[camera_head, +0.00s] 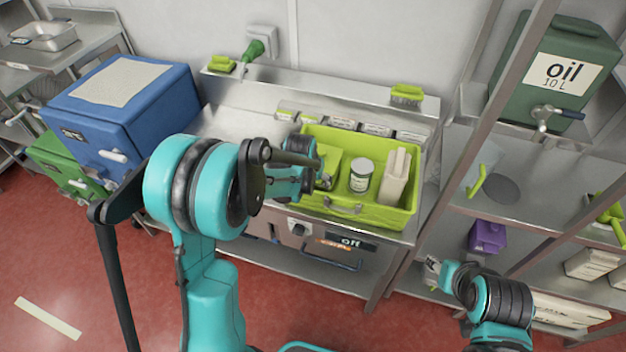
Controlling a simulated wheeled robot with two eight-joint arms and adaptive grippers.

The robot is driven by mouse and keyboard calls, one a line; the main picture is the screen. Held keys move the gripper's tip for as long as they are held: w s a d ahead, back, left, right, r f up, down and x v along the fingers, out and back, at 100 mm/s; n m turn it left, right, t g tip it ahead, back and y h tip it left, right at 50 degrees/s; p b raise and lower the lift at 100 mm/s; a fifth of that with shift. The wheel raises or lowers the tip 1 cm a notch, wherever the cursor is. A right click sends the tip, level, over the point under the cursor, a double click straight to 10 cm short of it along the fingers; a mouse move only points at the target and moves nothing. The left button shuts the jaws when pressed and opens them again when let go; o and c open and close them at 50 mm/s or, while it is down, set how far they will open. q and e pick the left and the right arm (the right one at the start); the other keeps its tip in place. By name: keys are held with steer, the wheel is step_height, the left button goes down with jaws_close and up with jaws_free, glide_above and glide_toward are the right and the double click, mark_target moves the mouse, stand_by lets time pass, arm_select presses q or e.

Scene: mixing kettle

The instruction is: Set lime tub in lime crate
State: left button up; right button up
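The lime crate (378,217) stands on the steel counter in the middle. A lime block-like shape, which looks like the lime tub (331,160), is inside the crate's left part, partly hidden by my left arm. My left gripper (325,181) is over the crate's left end, at this lime shape. Whether its fingers are closed on it is hard to see. A white can (361,175) and upright white cartons (397,172) stand in the crate's middle and right. My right gripper (433,272) is low at the right, apart from the crate; its fingers are too small to read.
A blue box (125,105) stands left of the counter, with a green box (65,165) lower down. A shelf rack at right holds a green oil container (555,70) and a purple item (487,237). Its upright is near the crate's right side.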

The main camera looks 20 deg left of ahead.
arm_select(q)
steer(key=shift+r, duration=0.15)
steer(key=p+v, duration=0.3)
steer(key=v, duration=0.8)
steer(key=s+r+t, duration=0.1)
steer(key=s+r, duration=0.2)
steer(key=s, duration=0.7)
steer(key=s+r+t, duration=0.1)
steer(key=s+r, duration=0.2)
steer(key=s, duration=0.7)
steer(key=shift+s+d+t, duration=0.25)
steer(key=shift+d+t, duration=0.05)
steer(key=shift+d, duration=0.2)
step_height(320, 180, down, 10)
steer(key=b, duration=1)
